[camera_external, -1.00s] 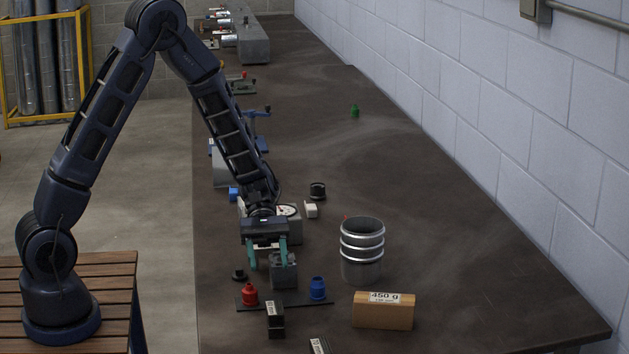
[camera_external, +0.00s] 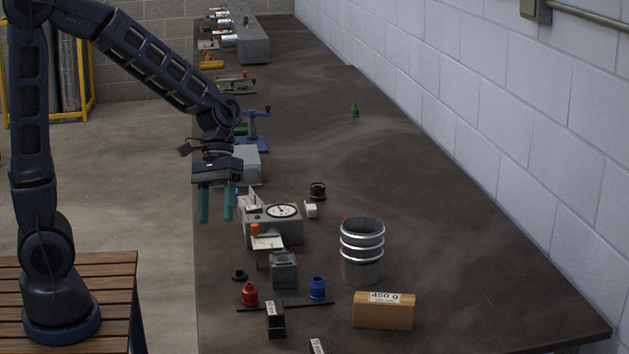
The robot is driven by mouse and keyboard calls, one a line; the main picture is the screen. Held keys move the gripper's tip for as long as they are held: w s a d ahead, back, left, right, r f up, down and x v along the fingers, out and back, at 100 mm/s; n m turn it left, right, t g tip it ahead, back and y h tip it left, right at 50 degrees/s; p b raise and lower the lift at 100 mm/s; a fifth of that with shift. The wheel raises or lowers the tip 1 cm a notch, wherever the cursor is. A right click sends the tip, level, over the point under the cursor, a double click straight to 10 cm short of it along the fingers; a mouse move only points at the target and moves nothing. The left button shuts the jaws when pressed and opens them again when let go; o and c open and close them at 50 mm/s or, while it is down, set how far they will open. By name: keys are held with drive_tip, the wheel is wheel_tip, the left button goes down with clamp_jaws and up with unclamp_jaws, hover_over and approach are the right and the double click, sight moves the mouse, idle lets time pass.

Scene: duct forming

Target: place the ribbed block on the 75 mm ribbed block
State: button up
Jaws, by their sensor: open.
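My gripper (camera_external: 216,207) is open and empty, its two teal fingers pointing down above the left edge of the bench. A small grey block (camera_external: 284,271) stands on the bench to the right of and below the gripper in the picture, apart from it. Two dark blocks with white labels stand nearer the camera: one dark block (camera_external: 275,322) in front of the grey one, and another dark block (camera_external: 318,346) cut off by the bottom edge. The labels and any ribs are too small to make out, so I cannot tell which block is the 75 mm one.
A dial gauge box (camera_external: 283,222) and an orange-topped stand (camera_external: 266,242) are behind the grey block. A red bottle (camera_external: 249,294) and a blue bottle (camera_external: 317,288) flank its front. A ringed metal cylinder (camera_external: 361,255) and a 450 g wooden block (camera_external: 383,313) stand right.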

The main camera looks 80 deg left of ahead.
drive_tip(key=s+r+m+t+y, duration=0.5)
drive_tip(key=s+r+m, duration=0.4)
drive_tip(key=s, duration=0.6)
wheel_tip(320, 180, up, 2)
drive_tip(key=shift+s+a+t+y, duration=0.3)
drive_tip(key=shift+s+t+y, duration=0.1)
drive_tip(key=shift+y, duration=0.3)
